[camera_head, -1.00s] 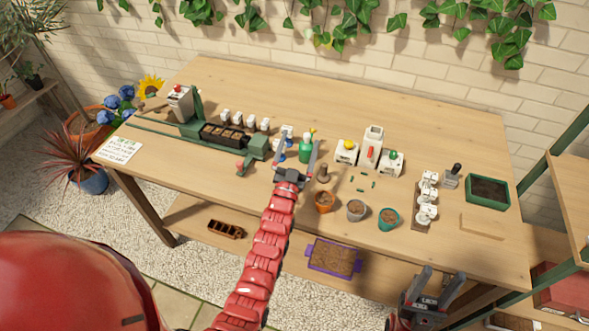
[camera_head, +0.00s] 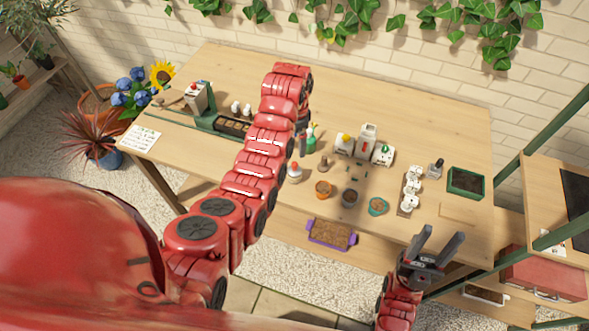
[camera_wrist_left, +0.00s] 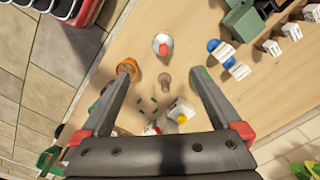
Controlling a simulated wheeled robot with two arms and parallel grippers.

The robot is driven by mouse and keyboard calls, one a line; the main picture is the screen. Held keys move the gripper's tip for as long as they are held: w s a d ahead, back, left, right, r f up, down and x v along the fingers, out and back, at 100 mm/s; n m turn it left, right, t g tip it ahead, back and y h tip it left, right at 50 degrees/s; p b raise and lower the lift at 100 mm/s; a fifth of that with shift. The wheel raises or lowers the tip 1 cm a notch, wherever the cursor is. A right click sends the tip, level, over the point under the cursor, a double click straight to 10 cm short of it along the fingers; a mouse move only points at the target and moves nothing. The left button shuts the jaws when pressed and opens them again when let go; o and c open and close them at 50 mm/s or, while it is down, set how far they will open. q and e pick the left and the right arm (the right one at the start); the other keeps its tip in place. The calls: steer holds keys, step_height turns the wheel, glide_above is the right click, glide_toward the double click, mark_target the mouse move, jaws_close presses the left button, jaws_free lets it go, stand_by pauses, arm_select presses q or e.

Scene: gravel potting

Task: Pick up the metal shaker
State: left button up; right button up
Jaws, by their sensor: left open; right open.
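A round silvery thing with a red top, which looks like the metal shaker (camera_head: 294,173), stands near the table's front edge, just right of my left arm. In the left wrist view the shaker (camera_wrist_left: 163,45) lies beyond my left fingertips, roughly centred between them, and apart from them. My left gripper (camera_wrist_left: 163,74) is open and empty, over the table, with a brown wooden tool (camera_wrist_left: 166,80) below between its fingers. In the head view its fingers are largely hidden behind my arm.
Orange (camera_head: 323,190), grey (camera_head: 349,198) and teal (camera_head: 377,207) pots stand right of the shaker. A green bottle (camera_head: 311,139) is behind it. White-and-coloured blocks (camera_head: 368,137) stand further right. A green seedling press (camera_head: 208,120) is left.

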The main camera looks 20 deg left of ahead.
mark_target(295, 165)
arm_select(q)
step_height(295, 165, down, 10)
steer(key=b, duration=0.9)
steer(key=shift+b, duration=0.35)
steer(key=shift+f, duration=0.3)
steer(key=shift+f+p, duration=0.4)
steer(key=shift+p, duration=0.1)
steer(key=shift+w+f, duration=0.1)
steer(key=shift+f, duration=0.2)
steer(key=shift+a+f+p, duration=0.1)
steer(key=shift+f+p, duration=0.3)
steer(key=shift+p, duration=0.15)
steer(key=shift+w+a+f+p, duration=0.1)
steer(key=shift+f+p, duration=0.25)
steer(key=shift+f, duration=0.2)
steer(key=shift+w+a+f+p, duration=0.1)
steer(key=shift+f+p, duration=0.25)
steer(key=shift+f, duration=1.35)
steer(key=c, duration=1.6)
